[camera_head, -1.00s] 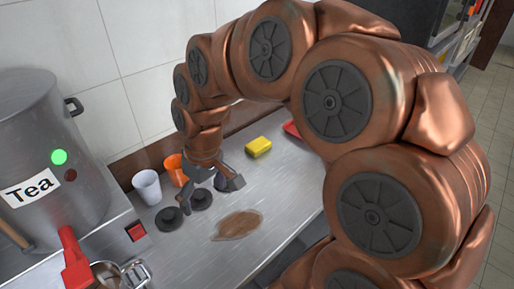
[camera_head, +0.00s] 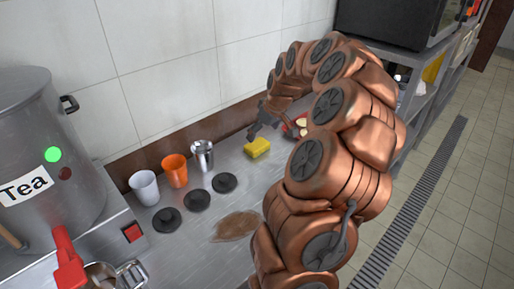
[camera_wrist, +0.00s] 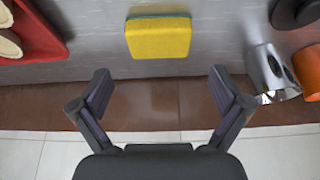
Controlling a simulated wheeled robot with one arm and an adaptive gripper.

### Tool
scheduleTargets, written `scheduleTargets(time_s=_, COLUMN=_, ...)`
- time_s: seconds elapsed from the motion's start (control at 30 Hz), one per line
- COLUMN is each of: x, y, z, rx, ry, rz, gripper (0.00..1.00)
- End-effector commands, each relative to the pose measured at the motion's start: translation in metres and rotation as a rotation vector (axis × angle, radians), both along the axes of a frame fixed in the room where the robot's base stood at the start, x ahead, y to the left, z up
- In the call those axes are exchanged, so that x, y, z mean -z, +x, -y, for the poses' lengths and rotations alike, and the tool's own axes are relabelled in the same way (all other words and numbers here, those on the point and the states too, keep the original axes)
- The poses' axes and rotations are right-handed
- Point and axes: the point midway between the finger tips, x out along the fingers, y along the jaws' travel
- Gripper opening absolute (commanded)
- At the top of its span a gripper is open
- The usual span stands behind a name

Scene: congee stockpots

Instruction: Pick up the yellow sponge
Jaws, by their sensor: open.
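The yellow sponge (camera_head: 257,148) lies flat on the steel counter, to the right of the metal cup in the head view. In the wrist view the sponge (camera_wrist: 158,38) is at the top middle, with a thin green layer along its far edge. My gripper (camera_wrist: 161,92) is open and empty, its two fingers spread wide. The sponge lies beyond the fingertips in the wrist view, not between them. In the head view my gripper (camera_head: 262,122) is just above and behind the sponge, near the wall.
A metal cup (camera_head: 203,155), an orange cup (camera_head: 175,170) and a white cup (camera_head: 145,187) stand left of the sponge. Several black lids lie before them, near a brown spill (camera_head: 238,226). A red tray (camera_wrist: 35,32) is on the sponge's other side. The tiled wall is close.

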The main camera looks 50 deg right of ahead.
Motion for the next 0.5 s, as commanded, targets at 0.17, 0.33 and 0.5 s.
scheduleTargets(time_s=0.17, x=0.016, y=0.005, z=-0.002, rx=-0.002, ry=0.005, rz=-0.006, gripper=1.00)
scheduleTargets(time_s=0.33, x=0.023, y=0.008, z=-0.001, rx=-0.002, ry=0.005, rz=-0.006, gripper=1.00)
scheduleTargets(time_s=0.5, x=0.039, y=0.013, z=0.001, rx=-0.002, ry=0.006, rz=-0.007, gripper=1.00)
